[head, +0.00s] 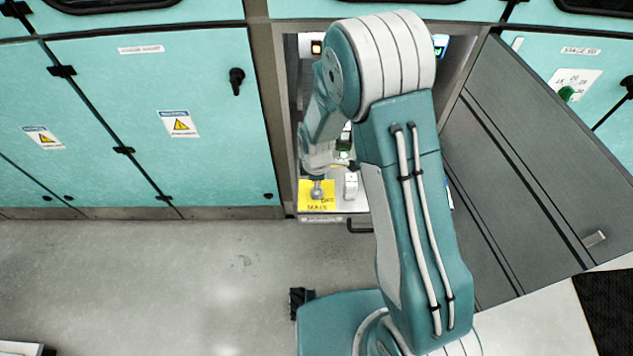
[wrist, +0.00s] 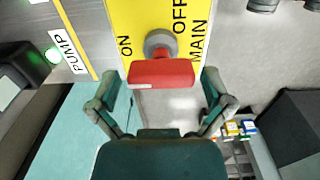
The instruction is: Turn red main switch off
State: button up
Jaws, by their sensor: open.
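The red main switch (wrist: 162,74) is in the middle of the wrist view, a red handle on a round grey shaft. Its yellow plate (wrist: 126,18) carries the words ON on the left, OFF at the upper right and MAIN on the right. The handle lies crosswise in this view; which label it points to is unclear. My gripper (wrist: 160,82) is open, with one finger on each side of the handle and visible gaps to both. In the head view the yellow plate (head: 306,200) shows at the cabinet's bottom; the red handle is not visible there.
A PUMP label (wrist: 68,50) and a green-lit button (wrist: 54,55) are left of the plate in the wrist view. In the head view, an open grey cabinet door (head: 515,150) stands right of my arm, and closed teal doors (head: 160,120) are left. Grey floor (head: 180,285) is clear.

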jog(key=c, duration=1)
jog(key=shift+o, duration=0.2)
jog(key=shift+m, duration=0.3)
jog(key=m, duration=0.3)
jog(key=shift+m, duration=0.3)
jog(key=m, duration=0.4)
jog(key=shift+m, duration=0.3)
jog(key=m, duration=0.4)
jog(key=shift+s+m, duration=0.1)
jog(key=shift+m, duration=2.4)
